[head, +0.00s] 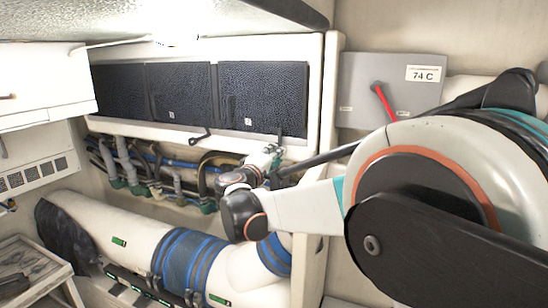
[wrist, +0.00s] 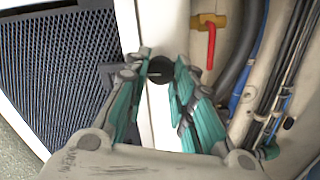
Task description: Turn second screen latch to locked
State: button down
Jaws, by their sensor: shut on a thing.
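Dark mesh screens sit in a white frame (head: 318,105) on the back wall. The right-hand screen (head: 262,97) has a small label and a black latch (head: 279,140) at its lower edge. Another black latch (head: 201,136) sits further left, below the middle screen (head: 180,93), tilted. My gripper (head: 273,153) is at the right-hand latch. In the wrist view my gripper (wrist: 165,68) has its teal fingers shut on the black round latch (wrist: 160,70) on the white frame strip. The fingers partly hide the latch, and its exact angle is unclear.
Pipes and hoses (head: 150,170) run beneath the screens. A brass valve with a red handle (wrist: 210,45) is close to my fingers in the wrist view. A grey switch box (head: 390,90) marked 74 C with a red lever is at the right. A large strapped white roll (head: 190,255) lies below.

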jog(key=c, duration=1.3)
grip_release()
jog(key=shift+a, duration=0.1)
jog(key=shift+c, duration=0.2)
jog(key=v, duration=1.2)
